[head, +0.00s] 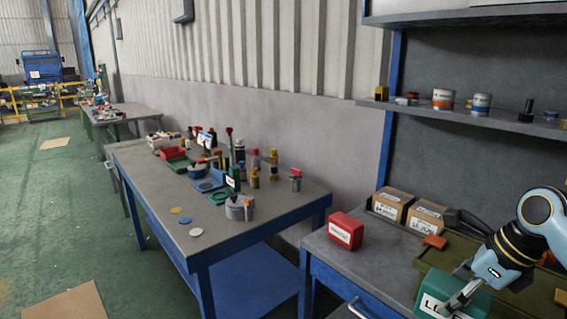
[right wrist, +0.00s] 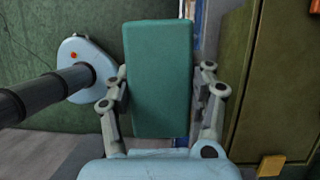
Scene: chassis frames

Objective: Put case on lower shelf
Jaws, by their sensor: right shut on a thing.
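A green case (head: 470,300) with a white label is at the lower right of the head view. My right gripper (head: 462,296) is shut on it. In the right wrist view the green case (right wrist: 160,80) stands between the two fingers of my right gripper (right wrist: 162,95), which press on its sides. A grey upper shelf (head: 460,116) with cans and small items runs along the blue-framed rack at the right. I cannot tell a lower shelf for sure; the blue board (head: 255,285) low under the middle table shows bare. My left gripper is not in view.
A red box (head: 346,230) and two cardboard boxes (head: 392,204) (head: 426,216) stand on the right bench. An olive green chest (head: 430,262) is close beside the held case. The middle table (head: 185,220) carries many tools and tins. Green floor at the left is mostly open.

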